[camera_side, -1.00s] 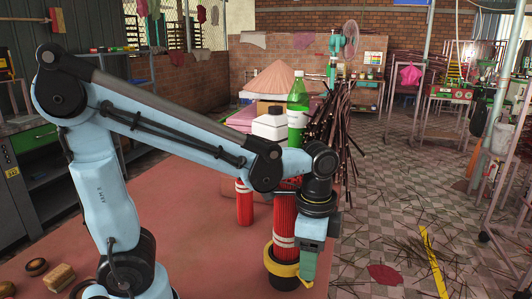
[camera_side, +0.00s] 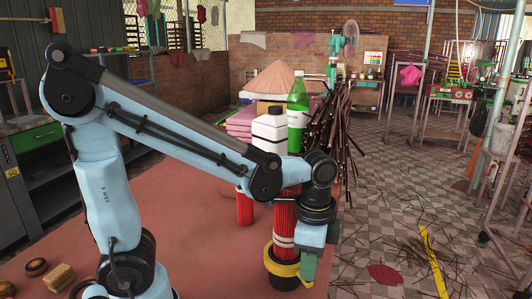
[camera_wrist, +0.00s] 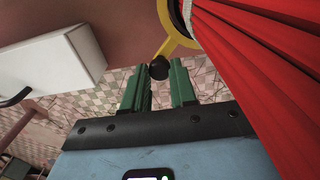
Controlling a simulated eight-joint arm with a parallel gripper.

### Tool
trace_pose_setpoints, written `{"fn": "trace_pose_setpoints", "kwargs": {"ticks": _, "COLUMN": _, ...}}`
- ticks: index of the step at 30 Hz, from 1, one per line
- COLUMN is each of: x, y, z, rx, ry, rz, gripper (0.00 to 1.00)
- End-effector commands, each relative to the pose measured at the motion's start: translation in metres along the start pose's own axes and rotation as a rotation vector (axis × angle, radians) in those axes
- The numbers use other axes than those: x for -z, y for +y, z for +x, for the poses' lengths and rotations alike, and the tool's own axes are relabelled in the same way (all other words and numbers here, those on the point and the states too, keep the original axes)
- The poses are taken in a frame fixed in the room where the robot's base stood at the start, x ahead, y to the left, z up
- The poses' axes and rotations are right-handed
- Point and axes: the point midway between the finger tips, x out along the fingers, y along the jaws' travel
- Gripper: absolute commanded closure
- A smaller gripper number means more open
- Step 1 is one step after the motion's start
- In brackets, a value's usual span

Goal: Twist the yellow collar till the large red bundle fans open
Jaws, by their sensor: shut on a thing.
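The large red bundle (camera_side: 284,225) stands upright in a black base (camera_side: 283,283) near the table's right edge, with pale bands around it. The yellow collar (camera_side: 276,267) rings its lower end. In the wrist view the red bundle (camera_wrist: 270,60) fills the right side, and the yellow collar (camera_wrist: 165,15) has an arm ending in a black knob (camera_wrist: 159,70). My gripper (camera_side: 308,268) is beside the collar on its right, its green fingers (camera_wrist: 160,80) shut on the knob. The bundle's top is hidden behind my arm. Its sticks look close together.
A smaller red bundle (camera_side: 244,208) stands behind to the left. A white bottle (camera_side: 270,130), a green bottle (camera_side: 297,110) and dark sticks (camera_side: 328,135) stand farther back. The tiled floor lies to the right.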

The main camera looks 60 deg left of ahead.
Motion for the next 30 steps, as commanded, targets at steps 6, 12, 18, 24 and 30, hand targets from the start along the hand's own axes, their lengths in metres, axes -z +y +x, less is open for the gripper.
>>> {"fn": "trace_pose_setpoints", "kwargs": {"ticks": 6, "x": 0.000, "y": 0.000, "z": 0.000, "rx": 0.000, "ry": 0.000, "rz": -0.005, "gripper": 1.00}}
{"fn": "trace_pose_setpoints", "kwargs": {"ticks": 12, "x": 0.003, "y": -0.004, "z": 0.000, "rx": 0.000, "ry": 0.000, "rz": -0.055, "gripper": 1.00}}
{"fn": "trace_pose_setpoints", "kwargs": {"ticks": 18, "x": 0.010, "y": -0.012, "z": 0.000, "rx": 0.000, "ry": -0.001, "rz": -0.178, "gripper": 1.00}}
{"fn": "trace_pose_setpoints", "kwargs": {"ticks": 24, "x": 0.017, "y": -0.025, "z": 0.000, "rx": 0.000, "ry": -0.001, "rz": -0.357, "gripper": 1.00}}
{"fn": "trace_pose_setpoints", "kwargs": {"ticks": 30, "x": 0.022, "y": -0.040, "z": 0.000, "rx": 0.000, "ry": -0.001, "rz": -0.548, "gripper": 1.00}}
